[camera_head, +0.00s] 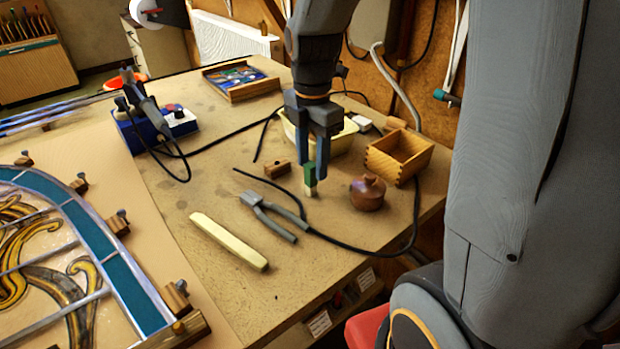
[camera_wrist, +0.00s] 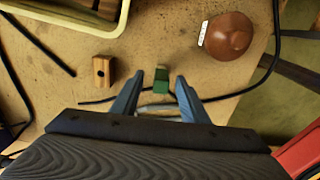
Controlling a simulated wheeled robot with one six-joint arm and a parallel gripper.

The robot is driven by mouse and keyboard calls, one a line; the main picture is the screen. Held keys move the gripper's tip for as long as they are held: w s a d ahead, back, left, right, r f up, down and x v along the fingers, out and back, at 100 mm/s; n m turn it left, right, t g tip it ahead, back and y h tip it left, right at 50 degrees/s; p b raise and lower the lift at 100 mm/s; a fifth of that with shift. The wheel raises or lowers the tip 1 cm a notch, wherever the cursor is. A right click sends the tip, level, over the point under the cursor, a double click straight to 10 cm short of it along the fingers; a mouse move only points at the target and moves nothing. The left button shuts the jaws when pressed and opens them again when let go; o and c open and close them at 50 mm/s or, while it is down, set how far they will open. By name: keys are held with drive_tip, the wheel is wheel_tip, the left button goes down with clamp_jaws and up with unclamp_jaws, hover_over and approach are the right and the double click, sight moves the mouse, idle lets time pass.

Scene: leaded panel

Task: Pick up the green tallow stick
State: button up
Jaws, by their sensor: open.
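The green tallow stick (camera_head: 310,174) is a short block with a green body and a pale tip pointing down in the head view. In the wrist view the stick (camera_wrist: 160,87) shows between my two fingers, with a gap on either side. My gripper (camera_head: 313,170) points down at the stick, and its fingers partly hide the stick's upper part in the head view. In the wrist view my gripper (camera_wrist: 160,79) is open. I cannot tell whether the stick touches the bench.
A round brown pot (camera_head: 367,193) stands close on the right, with a wooden box (camera_head: 399,156) behind it. Pliers (camera_head: 268,213) and a small wooden block (camera_head: 277,169) lie to the left. A pale bar (camera_head: 229,241) lies nearer. A black cable (camera_head: 345,243) crosses the bench.

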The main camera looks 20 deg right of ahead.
sight(311, 182)
drive_tip(key=shift+s+a+f+p, duration=0.1)
drive_tip(key=shift+f+p, duration=0.3)
drive_tip(key=shift+f, duration=1.1)
drive_tip(key=shift+s+a+f+p, duration=0.1)
drive_tip(key=shift+f+p, duration=0.3)
drive_tip(key=shift+f, duration=1.1)
clamp_jaws()
